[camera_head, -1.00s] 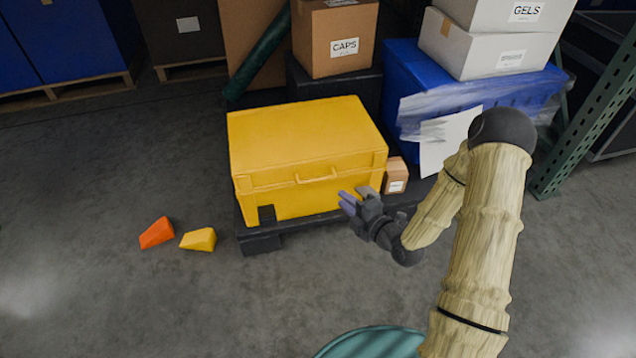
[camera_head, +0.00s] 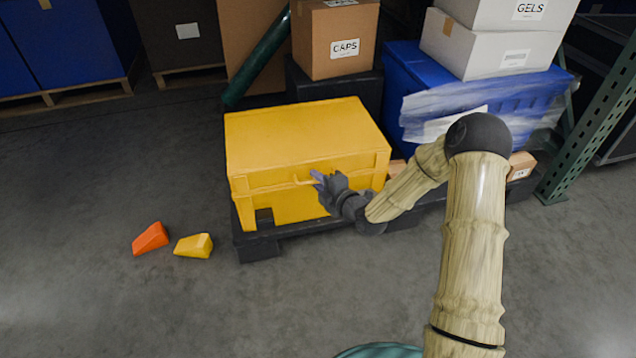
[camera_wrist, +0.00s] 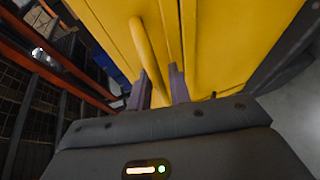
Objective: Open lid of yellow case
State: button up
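The yellow case (camera_head: 300,140) sits on a low black pallet, its lid shut, with a seam along the upper front. Its yellow handle (camera_head: 303,181) is at the middle of the front and also shows in the wrist view (camera_wrist: 146,48). My gripper (camera_head: 316,177) is at the right end of this handle. In the wrist view my gripper (camera_wrist: 160,78) is open, its two purple-grey fingers apart and pointing at the case front. The lower end of the handle shows between the fingers; I cannot tell whether they touch it.
An orange wedge (camera_head: 150,238) and a yellow wedge (camera_head: 193,246) lie on the floor at left. The black pallet (camera_head: 258,245) edges the case. Behind stand a CAPS carton (camera_head: 335,45) and a blue tote (camera_head: 405,75) under white boxes. Front-left floor is clear.

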grip_shut()
jog(key=shift+r, duration=0.15)
